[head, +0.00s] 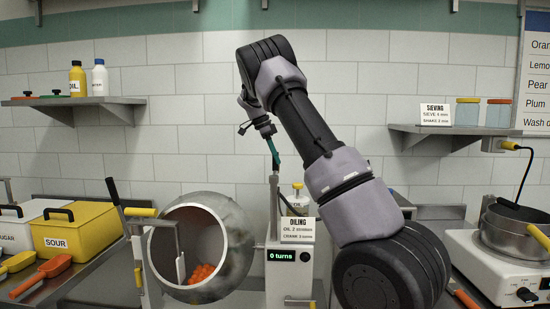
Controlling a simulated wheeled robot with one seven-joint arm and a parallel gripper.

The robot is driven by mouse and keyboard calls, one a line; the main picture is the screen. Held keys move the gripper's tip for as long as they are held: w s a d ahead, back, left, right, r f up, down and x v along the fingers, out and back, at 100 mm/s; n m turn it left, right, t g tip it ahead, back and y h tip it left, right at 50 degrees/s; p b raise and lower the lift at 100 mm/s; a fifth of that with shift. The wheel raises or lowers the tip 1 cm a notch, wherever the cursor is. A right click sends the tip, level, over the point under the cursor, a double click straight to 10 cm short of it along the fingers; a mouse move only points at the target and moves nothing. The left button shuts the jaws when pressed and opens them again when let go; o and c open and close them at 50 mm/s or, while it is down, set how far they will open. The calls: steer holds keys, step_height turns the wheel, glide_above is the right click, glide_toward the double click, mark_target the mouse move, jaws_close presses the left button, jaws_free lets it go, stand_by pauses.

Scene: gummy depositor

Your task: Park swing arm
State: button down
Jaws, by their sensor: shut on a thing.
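My gripper (268,132) is at the top of a slim grey post, left of my arm's bent links. It points down and is shut on a thin green piece (273,151), which looks like the swing arm's handle. The grey post (274,190) stands on the oiling machine (281,270), right of the drum's mouth. A dark thin bar slants down from the post toward the OILING card. The fingertips are small, and the exact grip is hard to make out. My arm may hide part of the swing arm.
A tilted round drum (240,240) holds orange gummies (203,273). A yellow-capped oil bottle (298,196) stands behind the OILING card (298,228). A yellow SOUR bin (75,235) is left; a sieve pan (515,230) is right. Shelves flank my arm; the wall between is clear.

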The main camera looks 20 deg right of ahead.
steer(key=shift+d, duration=0.15)
steer(key=c, duration=0.6)
jaws_free()
steer(key=v, duration=1.1)
